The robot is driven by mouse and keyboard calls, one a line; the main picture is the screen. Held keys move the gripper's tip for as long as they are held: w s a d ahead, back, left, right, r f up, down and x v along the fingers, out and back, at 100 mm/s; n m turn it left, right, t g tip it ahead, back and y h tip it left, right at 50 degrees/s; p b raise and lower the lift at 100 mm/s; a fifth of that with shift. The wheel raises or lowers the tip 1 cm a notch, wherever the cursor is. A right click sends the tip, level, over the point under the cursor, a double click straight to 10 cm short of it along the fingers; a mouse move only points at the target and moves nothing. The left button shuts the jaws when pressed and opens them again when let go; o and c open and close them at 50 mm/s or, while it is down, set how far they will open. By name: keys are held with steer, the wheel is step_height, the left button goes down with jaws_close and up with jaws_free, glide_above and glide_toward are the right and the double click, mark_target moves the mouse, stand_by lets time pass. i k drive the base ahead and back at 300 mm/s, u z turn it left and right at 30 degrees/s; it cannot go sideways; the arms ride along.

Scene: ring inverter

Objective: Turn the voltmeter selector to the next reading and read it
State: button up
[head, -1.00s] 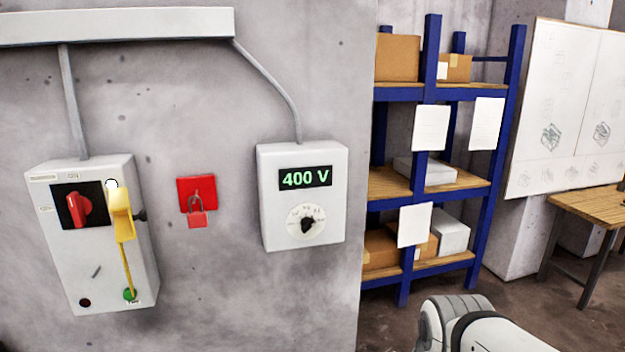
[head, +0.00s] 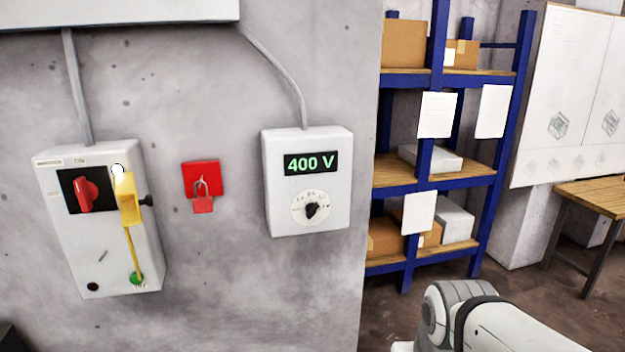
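The voltmeter (head: 278,183) is a pale box on the grey wall, right of the middle of the wall. Its display (head: 311,163) reads 400 V in green digits. Below the display is the selector (head: 311,210), a black knob on a round white dial with small markings too small to read. The knob's pointer appears tilted, but its exact position cannot be told. Nothing touches the voltmeter. Part of my arm shows at the lower right; my gripper is out of view.
A switch box (head: 115,255) with a red rotary handle (head: 86,194) and a yellow tag-like piece (head: 129,200) hangs at the left. A red padlock (head: 203,203) hangs on a red plate. A blue shelf (head: 411,245) with boxes and a wooden table (head: 595,196) stand at the right.

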mark_target(311, 208)
steer(key=z, duration=2.8)
steer(key=k, duration=0.65)
steer(key=u, duration=2.2)
